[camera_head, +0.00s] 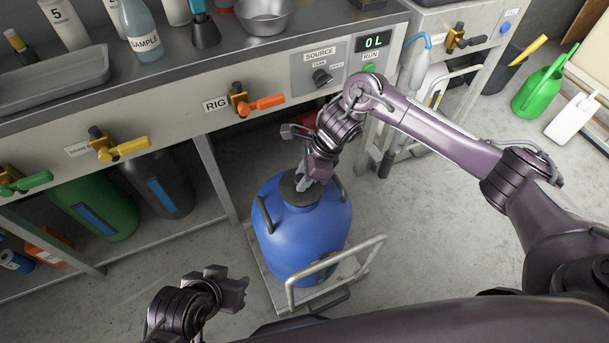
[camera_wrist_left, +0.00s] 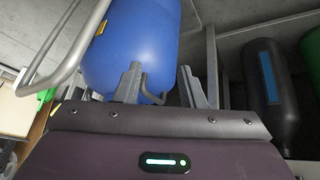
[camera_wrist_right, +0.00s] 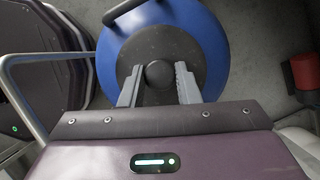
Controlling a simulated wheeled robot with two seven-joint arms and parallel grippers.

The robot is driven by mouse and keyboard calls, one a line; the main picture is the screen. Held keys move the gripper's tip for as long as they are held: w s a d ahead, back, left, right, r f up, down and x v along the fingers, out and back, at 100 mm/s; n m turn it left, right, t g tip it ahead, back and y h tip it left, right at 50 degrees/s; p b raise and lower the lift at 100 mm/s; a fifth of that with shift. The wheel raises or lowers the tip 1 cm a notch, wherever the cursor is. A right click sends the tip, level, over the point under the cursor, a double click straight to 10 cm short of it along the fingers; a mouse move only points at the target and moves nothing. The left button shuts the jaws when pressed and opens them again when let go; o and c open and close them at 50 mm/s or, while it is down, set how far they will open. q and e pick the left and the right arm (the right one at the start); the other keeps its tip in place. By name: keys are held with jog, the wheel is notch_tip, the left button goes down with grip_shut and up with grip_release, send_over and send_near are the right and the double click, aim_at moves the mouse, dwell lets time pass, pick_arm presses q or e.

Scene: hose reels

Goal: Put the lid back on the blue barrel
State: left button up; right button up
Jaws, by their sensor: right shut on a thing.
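The blue barrel (camera_head: 300,240) stands upright on a low cart in front of the bench, with dark handles at its sides. A dark round lid (camera_head: 290,186) is at the barrel's top; whether it is fully seated or just above the mouth I cannot tell. My right gripper (camera_head: 306,184) reaches down over the barrel. In the right wrist view its fingers (camera_wrist_right: 158,85) close around the lid's round knob (camera_wrist_right: 160,74), with the blue barrel top (camera_wrist_right: 215,50) around the lid. My left gripper (camera_head: 240,292) is open and empty, low in front of the barrel; its fingers (camera_wrist_left: 162,82) are apart.
The cart (camera_head: 268,272) has a metal push handle (camera_head: 335,268) at front right. The bench (camera_head: 180,100) with coloured valve levers is behind. Green and black bottles (camera_head: 97,210) stand under it. A green watering can (camera_head: 540,88) is at far right. Floor right of the barrel is clear.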

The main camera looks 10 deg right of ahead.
jog(key=shift+f+b, duration=0.25)
jog(key=shift+b, duration=0.65)
dwell(1.7)
dwell(0.3)
jog(key=o, duration=1)
jog(key=shift+o, duration=0.5)
jog(key=o, duration=0.4)
jog(key=shift+o, duration=0.2)
jog(key=shift+r, duration=0.15)
jog(key=shift+r+p, duration=2.1)
jog(key=shift+r, duration=1.35)
